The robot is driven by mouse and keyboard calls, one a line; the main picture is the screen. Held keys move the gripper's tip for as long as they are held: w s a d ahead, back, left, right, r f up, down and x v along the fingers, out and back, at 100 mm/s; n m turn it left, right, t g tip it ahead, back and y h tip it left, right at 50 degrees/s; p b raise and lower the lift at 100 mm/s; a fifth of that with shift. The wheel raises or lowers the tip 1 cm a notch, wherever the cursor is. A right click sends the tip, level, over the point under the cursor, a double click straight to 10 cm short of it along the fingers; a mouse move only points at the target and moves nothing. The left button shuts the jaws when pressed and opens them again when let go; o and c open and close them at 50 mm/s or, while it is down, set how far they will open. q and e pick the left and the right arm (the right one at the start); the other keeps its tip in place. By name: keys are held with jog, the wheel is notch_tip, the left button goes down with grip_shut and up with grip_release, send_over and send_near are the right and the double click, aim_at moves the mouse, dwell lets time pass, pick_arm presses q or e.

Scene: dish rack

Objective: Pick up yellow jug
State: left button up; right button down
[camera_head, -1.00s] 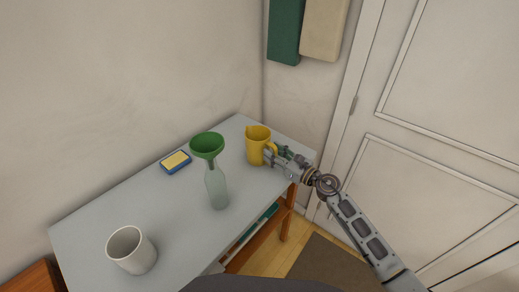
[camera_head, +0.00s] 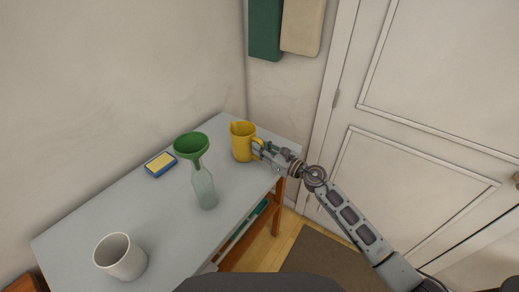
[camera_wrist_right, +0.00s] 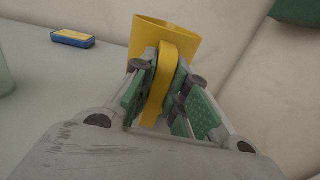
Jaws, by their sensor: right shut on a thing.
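The yellow jug (camera_head: 243,143) stands upright at the far right end of the grey table, with its handle facing right. My right gripper (camera_head: 259,150) reaches in from the right and is shut on the jug's handle. In the right wrist view the yellow handle (camera_wrist_right: 162,75) runs between the two green-padded fingers (camera_wrist_right: 158,100), with the jug's body (camera_wrist_right: 178,32) behind them. I cannot tell whether the jug's base touches the table. My left gripper is out of view.
A clear bottle (camera_head: 204,188) with a green funnel (camera_head: 191,146) in it stands left of the jug. A yellow and blue sponge (camera_head: 160,165) lies near the wall, and a white cup (camera_head: 120,257) stands at the near left. The grey table (camera_head: 150,210) is bare between them.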

jog(key=shift+r+p, duration=1.9)
jog(key=shift+r, duration=2.7)
